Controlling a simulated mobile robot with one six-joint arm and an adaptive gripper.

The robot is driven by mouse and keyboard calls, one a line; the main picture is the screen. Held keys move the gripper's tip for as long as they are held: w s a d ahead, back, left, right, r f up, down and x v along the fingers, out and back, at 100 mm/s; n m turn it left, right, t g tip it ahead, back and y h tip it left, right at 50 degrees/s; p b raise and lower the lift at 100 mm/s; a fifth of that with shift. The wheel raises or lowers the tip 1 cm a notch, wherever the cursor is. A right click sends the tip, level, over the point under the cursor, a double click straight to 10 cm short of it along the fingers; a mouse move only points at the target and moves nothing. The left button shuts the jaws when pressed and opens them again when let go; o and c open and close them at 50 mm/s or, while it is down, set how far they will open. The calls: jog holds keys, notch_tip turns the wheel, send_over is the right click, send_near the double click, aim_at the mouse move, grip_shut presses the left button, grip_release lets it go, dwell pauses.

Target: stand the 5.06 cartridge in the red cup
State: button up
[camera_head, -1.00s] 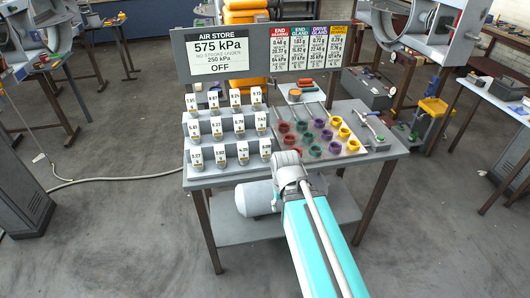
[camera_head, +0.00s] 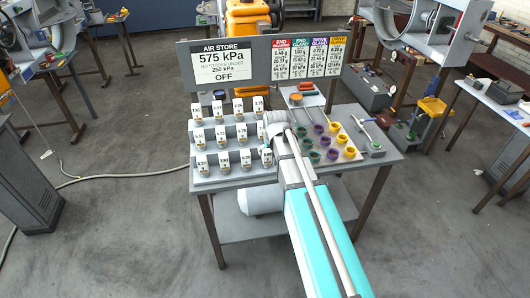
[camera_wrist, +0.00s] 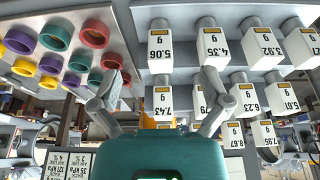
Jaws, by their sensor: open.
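The 5.06 cartridge (camera_wrist: 161,48) is a white block with an upside-down label in the wrist view. It stands in the grey rack at the end of its row closest to the cups. In the head view it is the right end of the front row (camera_head: 266,158), beside my arm. My gripper (camera_wrist: 162,82) is open and empty, its fingers apart with the cartridge row beyond them. Red cups (camera_wrist: 95,33) sit to the left of the cartridge in the wrist view. My arm hides the red cups in the head view.
Other white cartridges (camera_head: 222,136) fill the stepped rack. Green, purple and yellow cups (camera_head: 350,152) stand on the board to the right. The sign board (camera_head: 222,62) rises behind the table. A tool and grey block (camera_head: 371,148) lie at the table's right end.

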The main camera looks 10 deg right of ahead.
jog(key=t+p, duration=0.1)
send_near(267, 151)
jog(key=shift+w+a+r, duration=0.1)
jog(key=shift+w+r, duration=0.3)
jog(key=shift+f, duration=0.15)
jog(key=b+x, duration=0.7)
jog(key=x, duration=0.1)
jog(key=shift+f+b, duration=0.2)
jog(key=shift+b, duration=0.15)
dwell(0.4)
jog(key=shift+b+x, duration=2.45)
jog(key=shift+x, duration=0.2)
jog(key=shift+s, duration=0.15)
jog(key=shift+c, duration=0.3)
